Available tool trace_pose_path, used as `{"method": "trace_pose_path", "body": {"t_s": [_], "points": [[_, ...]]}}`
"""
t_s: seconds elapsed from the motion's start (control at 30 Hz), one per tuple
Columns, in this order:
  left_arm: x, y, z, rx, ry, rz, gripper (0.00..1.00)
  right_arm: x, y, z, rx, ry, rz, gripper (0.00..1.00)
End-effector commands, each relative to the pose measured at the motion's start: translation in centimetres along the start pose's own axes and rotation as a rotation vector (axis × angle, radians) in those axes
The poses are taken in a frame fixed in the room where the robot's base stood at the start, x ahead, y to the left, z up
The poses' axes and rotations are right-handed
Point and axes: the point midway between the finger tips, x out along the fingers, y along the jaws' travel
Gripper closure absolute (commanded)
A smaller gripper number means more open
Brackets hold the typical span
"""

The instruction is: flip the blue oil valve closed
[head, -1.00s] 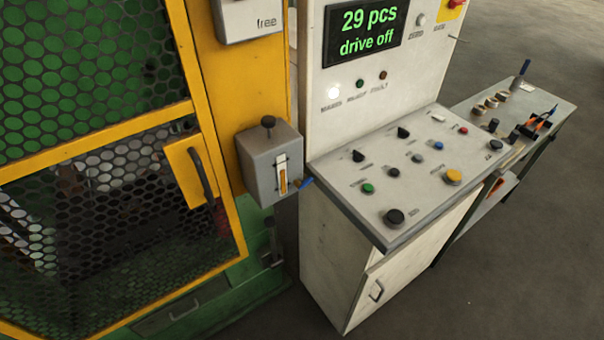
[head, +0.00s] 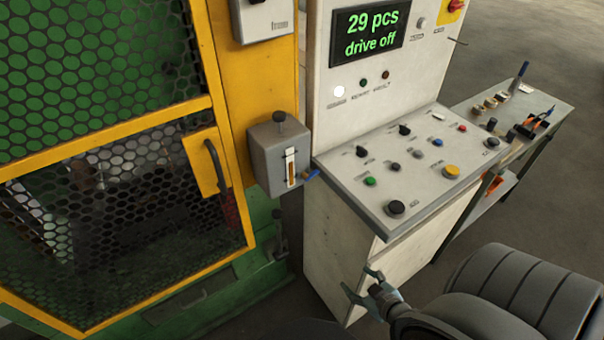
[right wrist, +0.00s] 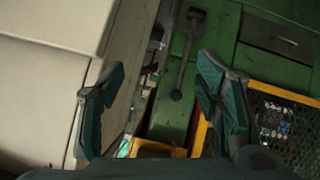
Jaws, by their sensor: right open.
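The blue oil valve (head: 312,174) is a small blue lever at the lower right side of the grey oil box (head: 279,155). The box hangs on the yellow post and has a sight glass with amber oil. My right gripper (head: 360,284) is low in front of the white cabinet, below and to the right of the valve, apart from it. In the right wrist view its two teal fingers (right wrist: 160,105) are spread with nothing between them. The valve cannot be made out in the right wrist view. My left gripper is not in view.
A control desk (head: 345,187) with knobs and buttons juts out right of the valve. The yellow-framed mesh door (head: 120,220) with its dark handle stands left. A side bench (head: 463,110) with tools is at right. Open floor lies beyond.

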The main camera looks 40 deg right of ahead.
Motion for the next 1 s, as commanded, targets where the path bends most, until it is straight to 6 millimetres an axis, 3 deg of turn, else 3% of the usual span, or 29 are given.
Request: {"method": "trace_pose_path", "body": {"t_s": [0.03, 0.1, 0.2, 0.27, 0.4, 0.8, 1.0], "points": [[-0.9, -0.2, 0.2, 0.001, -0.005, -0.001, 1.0, -1.1, 2.0, -5.9, -0.026, 0.148, 0.015, 0.42], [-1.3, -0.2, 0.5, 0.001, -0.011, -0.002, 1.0, -2.8, 3.6, -12.8, -0.045, 0.333, 0.032, 0.42], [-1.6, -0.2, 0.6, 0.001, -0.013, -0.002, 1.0, -5.5, 4.9, -19.6, -0.054, 0.522, 0.05, 0.42], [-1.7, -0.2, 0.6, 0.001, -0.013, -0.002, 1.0, -6.7, 5.3, -22.0, -0.053, 0.594, 0.06, 0.42], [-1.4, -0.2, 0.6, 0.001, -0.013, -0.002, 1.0, -6.4, 5.7, -24.2, -0.049, 0.643, 0.071, 0.42], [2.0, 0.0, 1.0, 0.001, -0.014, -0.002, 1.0, 2.5, 6.1, -30.1, -0.048, 0.641, 0.071, 0.42], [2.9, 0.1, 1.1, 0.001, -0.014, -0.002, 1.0, 4.2, 6.2, -31.5, -0.049, 0.636, 0.069, 0.42]]}}
